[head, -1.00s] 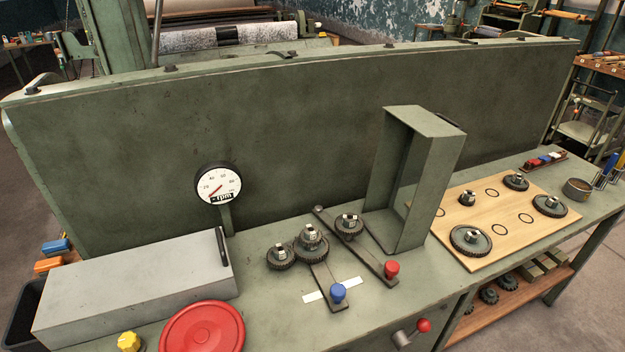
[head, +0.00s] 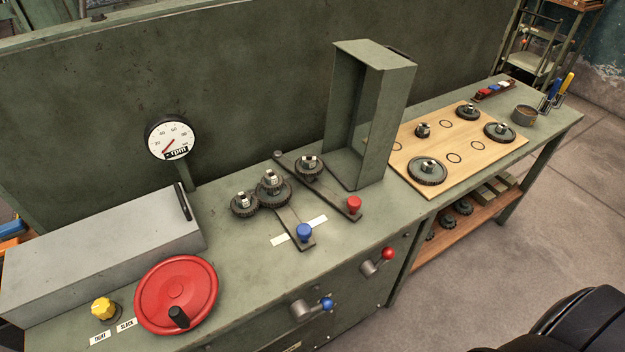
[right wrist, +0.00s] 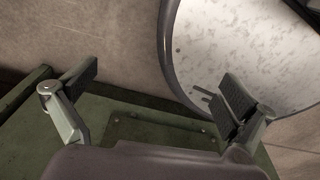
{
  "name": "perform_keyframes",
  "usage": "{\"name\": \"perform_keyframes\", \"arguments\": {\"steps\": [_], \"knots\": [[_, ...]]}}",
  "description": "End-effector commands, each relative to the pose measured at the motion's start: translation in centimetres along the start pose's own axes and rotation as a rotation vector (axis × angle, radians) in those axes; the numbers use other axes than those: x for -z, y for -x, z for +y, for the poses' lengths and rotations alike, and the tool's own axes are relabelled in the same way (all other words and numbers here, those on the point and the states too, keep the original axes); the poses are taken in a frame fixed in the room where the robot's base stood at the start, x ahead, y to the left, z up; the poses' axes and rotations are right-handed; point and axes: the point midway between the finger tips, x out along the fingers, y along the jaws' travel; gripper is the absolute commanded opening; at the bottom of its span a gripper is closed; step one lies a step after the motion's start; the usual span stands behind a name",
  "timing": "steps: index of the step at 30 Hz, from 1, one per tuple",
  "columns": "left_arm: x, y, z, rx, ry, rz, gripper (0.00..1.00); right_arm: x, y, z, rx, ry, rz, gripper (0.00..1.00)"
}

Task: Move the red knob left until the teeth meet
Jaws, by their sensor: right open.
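The red knob (head: 354,204) stands upright on the near right end of a dark bar (head: 331,190) on the green bench. The bar slants back left and carries a gear (head: 309,168). Left of it are a middle gear (head: 272,188) and a left gear (head: 244,204). A narrow gap seems to part the bar's gear from the middle one; the teeth are too small to be sure. My right gripper (right wrist: 160,92) shows in the right wrist view, open and empty, away from the knob. My left gripper is not in view.
A blue knob (head: 304,231) on a second bar stands left of the red knob. An upright green open frame (head: 388,120) stands close behind it. A red-balled lever (head: 388,254) and a blue-balled one (head: 326,304) stick out of the bench front. A red handwheel (head: 190,285) lies left.

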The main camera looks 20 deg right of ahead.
Motion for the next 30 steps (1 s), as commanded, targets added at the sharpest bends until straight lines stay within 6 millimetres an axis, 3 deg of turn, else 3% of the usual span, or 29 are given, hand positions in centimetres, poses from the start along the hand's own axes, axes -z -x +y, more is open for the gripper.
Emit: {"name": "perform_keyframes", "arguments": {"steps": [11,14,16,20,23,26,30], "knots": [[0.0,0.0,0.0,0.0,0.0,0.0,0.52,0.0,0.0,0.0,0.0,0.0,0.0,0.99],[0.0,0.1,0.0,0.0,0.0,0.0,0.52,0.4,0.2,0.3,-0.004,-0.005,0.01,0.93],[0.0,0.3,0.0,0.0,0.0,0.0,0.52,1.7,0.7,1.1,-0.013,-0.02,0.039,0.88],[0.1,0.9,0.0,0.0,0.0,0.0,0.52,6.5,3.3,3.9,-0.045,-0.079,0.154,0.79],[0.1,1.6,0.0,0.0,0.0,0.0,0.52,11.5,7.0,7.1,-0.077,-0.134,0.277,0.73],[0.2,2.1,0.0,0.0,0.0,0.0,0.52,16.3,11.7,10.3,-0.107,-0.182,0.406,0.66],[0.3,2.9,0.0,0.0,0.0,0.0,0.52,22.4,20.0,14.1,-0.14,-0.225,0.589,0.57]]}}
